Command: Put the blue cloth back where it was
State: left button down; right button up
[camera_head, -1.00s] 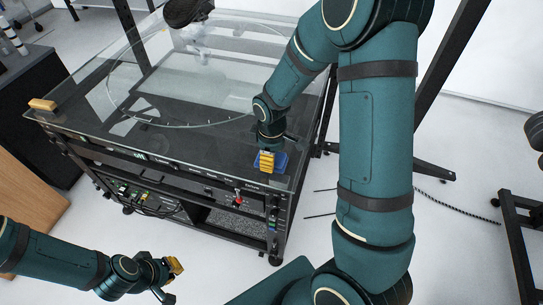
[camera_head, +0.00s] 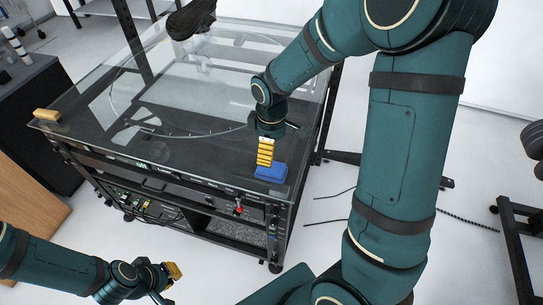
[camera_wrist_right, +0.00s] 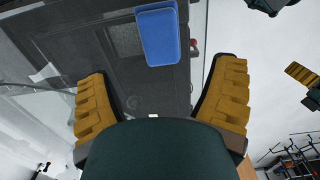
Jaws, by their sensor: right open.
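The blue cloth (camera_head: 270,172) lies flat as a folded rectangle on the near right corner of the dark turntable top (camera_head: 215,165). It also shows in the right wrist view (camera_wrist_right: 158,36), beyond and between my fingers. My right gripper (camera_head: 264,163) is above and just behind the cloth; in the right wrist view its yellow fingers (camera_wrist_right: 162,100) are wide apart with nothing between them. My left gripper (camera_head: 170,280) is low at the left, off the turntable, and its jaw opening is unclear.
A yellow block (camera_head: 47,115) sits on the left corner of the turntable. A shoe (camera_head: 190,18) stands at the back of the glass. A red knob (camera_head: 239,208) is on the front panel. The top left of the cloth is clear.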

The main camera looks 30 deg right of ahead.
jog(key=shift+r, duration=1.65)
